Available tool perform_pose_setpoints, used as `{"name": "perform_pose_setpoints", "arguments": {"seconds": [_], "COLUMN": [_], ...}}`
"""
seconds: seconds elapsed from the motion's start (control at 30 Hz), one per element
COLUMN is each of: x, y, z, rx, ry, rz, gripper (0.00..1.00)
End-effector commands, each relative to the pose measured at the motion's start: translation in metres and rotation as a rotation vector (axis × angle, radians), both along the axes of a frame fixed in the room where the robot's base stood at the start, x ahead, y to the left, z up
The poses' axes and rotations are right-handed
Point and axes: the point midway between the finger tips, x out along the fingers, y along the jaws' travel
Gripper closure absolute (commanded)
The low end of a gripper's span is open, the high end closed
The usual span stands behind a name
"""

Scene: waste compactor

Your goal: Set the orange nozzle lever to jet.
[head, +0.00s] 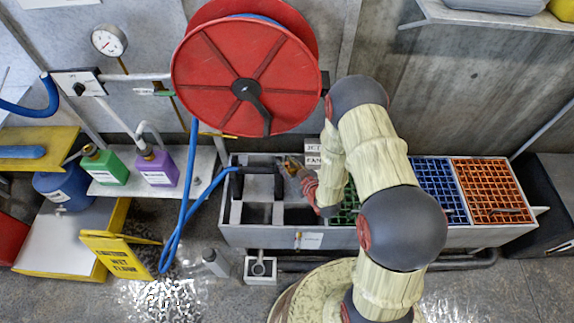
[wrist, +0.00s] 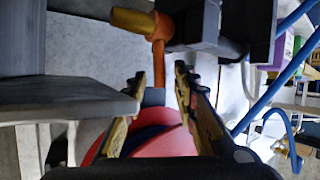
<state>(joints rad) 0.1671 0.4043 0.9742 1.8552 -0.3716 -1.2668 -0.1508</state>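The orange nozzle lever (wrist: 158,62) hangs from the dark spray nozzle, whose orange-yellow tip (wrist: 132,19) points left in the wrist view. My gripper (wrist: 158,76) is open, with one finger on each side of the lever in the picture. Gaps show on both sides, and I cannot tell how deep the lever sits between the fingers. In the head view my gripper (head: 291,167) is at the nozzle end, above the divided trough, and hides the lever's angle. The labels JET (head: 314,146) and FAN (head: 314,160) stand just right of it.
A red hose reel (head: 215,75) hangs above, with a blue hose (head: 186,185) looping down left of the trough (head: 232,233). Blue and orange grates (head: 490,190) lie right of my arm. Green and purple bottles (head: 157,168) stand on the left shelf.

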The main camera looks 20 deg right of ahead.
Motion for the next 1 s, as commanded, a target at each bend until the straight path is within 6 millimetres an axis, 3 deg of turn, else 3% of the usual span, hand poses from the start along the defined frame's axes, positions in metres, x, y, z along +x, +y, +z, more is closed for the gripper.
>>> {"name": "perform_pose_setpoints", "arguments": {"seconds": [0.3,0.8,1.0], "x": [0.0032,0.0031,0.0031], "y": [0.0007,0.0007,0.0007], "z": [-0.0013,-0.0012,-0.0012], "rx": [0.000,0.000,0.000], "ry": [0.001,0.001,0.001], "rz": [0.000,0.000,0.000], "gripper": [0.72,1.00,1.00]}}
